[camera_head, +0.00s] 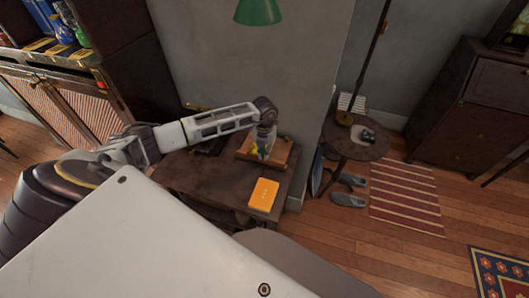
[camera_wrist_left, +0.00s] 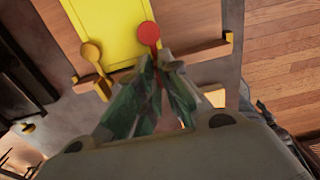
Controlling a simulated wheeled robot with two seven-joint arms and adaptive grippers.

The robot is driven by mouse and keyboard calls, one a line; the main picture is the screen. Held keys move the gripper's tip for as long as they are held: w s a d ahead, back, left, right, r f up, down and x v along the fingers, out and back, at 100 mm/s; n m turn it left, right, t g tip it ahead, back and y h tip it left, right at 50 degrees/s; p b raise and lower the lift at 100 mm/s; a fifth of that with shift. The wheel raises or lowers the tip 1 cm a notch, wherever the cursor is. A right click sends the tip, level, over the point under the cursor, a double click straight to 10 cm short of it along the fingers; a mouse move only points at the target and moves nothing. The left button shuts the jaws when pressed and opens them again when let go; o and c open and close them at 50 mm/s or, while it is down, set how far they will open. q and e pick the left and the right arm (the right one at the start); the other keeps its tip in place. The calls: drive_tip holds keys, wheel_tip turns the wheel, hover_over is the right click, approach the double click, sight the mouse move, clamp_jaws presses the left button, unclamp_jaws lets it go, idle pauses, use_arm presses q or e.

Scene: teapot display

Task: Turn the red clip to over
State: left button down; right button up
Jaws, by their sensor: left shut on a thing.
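The red clip (camera_wrist_left: 149,35) shows in the left wrist view as a round red head on a thin stem that runs down between my fingers. My left gripper (camera_wrist_left: 160,64) is shut on it, and the fingers hide most of the stem. Behind it is a bright yellow panel (camera_wrist_left: 105,28) on a wooden ledge (camera_wrist_left: 205,50). In the head view my left gripper (camera_head: 264,150) points down at the wooden stand (camera_head: 283,155) at the back of the desk. The red clip cannot be made out there. My right gripper is not in view.
A gold clip (camera_wrist_left: 92,52) stands left of the red one in the left wrist view. An orange box (camera_head: 263,194) lies on the dark desk (camera_head: 205,180) in front of the stand. A green lamp shade (camera_head: 258,12) hangs above. A round side table (camera_head: 355,140) is at right.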

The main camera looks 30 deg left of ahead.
use_arm(q)
drive_tip(key=c, duration=1.6)
unclamp_jaws()
wheel_tip(320, 180, up, 12)
